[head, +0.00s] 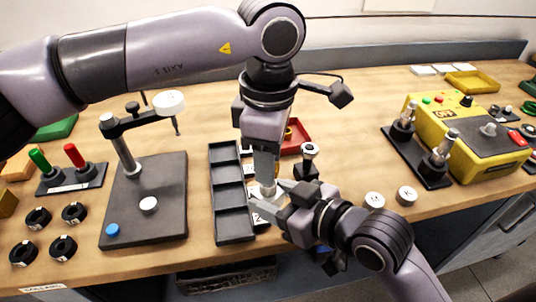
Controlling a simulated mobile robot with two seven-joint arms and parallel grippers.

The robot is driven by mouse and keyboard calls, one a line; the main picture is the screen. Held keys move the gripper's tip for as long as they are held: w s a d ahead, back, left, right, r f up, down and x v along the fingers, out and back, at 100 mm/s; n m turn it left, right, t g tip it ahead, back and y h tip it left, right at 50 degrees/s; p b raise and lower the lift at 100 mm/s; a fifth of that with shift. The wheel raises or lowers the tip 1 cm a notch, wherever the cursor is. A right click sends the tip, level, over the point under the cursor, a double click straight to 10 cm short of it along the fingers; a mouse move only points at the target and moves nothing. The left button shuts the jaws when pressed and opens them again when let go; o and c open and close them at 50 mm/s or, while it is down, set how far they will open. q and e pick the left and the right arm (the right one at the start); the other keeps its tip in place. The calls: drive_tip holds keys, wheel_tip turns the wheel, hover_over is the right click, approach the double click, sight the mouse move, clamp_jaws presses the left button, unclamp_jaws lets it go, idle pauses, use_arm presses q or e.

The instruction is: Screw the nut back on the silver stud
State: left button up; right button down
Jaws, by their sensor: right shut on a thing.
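My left gripper (265,182) points straight down beside the right edge of the black compartment tray. Its fingertips meet a small pale silvery piece (268,190), and I cannot tell whether they are open or shut. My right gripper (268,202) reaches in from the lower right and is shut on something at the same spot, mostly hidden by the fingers. I cannot make out the nut or the silver stud for certain there. A black block with a silver-topped post (309,152) stands just right of my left gripper.
The black compartment tray (228,186) lies left of the grippers, a red tray (299,137) behind. A dark stand (170,215) with an upright post is farther left. White lettered pieces (374,201) and a yellow control box (472,140) are to the right. The bench's front edge is close.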

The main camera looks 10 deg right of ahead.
use_arm(q)
drive_tip(key=m, duration=1.8)
drive_tip(key=shift+m, duration=0.3)
drive_tip(key=m, duration=0.5)
drive_tip(key=shift+d, duration=0.1)
drive_tip(key=shift+s, duration=0.1)
drive_tip(key=o, duration=1.8)
drive_tip(key=shift+f, duration=0.1)
drive_tip(key=shift+c, duration=0.2)
